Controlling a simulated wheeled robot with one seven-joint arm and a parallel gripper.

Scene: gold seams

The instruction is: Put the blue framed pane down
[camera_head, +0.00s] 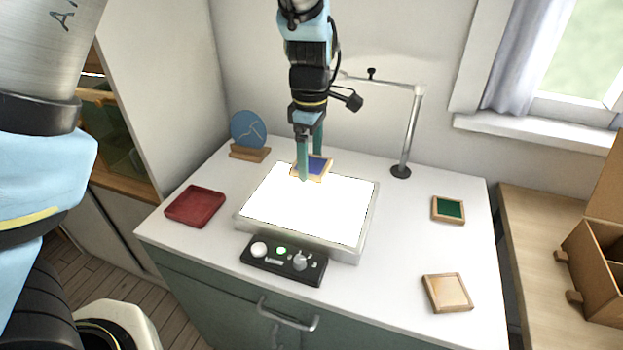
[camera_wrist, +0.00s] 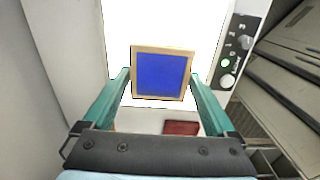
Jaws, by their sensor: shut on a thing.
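The blue framed pane (camera_wrist: 161,75) is a blue square in a light wooden frame. In the wrist view it sits between the two teal fingers of my gripper (camera_wrist: 161,82), which is shut on it. In the head view the pane (camera_head: 317,167) shows at the far edge of a glowing white light panel (camera_head: 308,208), partly hidden by a finger of my gripper (camera_head: 311,172). I cannot tell whether the pane touches the panel or is held just above it.
A green framed pane (camera_head: 448,210) and a pale amber framed pane (camera_head: 447,293) lie on the table's right. A red tray (camera_head: 195,206) is left, a blue disc on a wooden stand (camera_head: 248,131) behind it. A lamp post (camera_head: 411,130) stands back right. A black control box (camera_head: 284,261) is in front.

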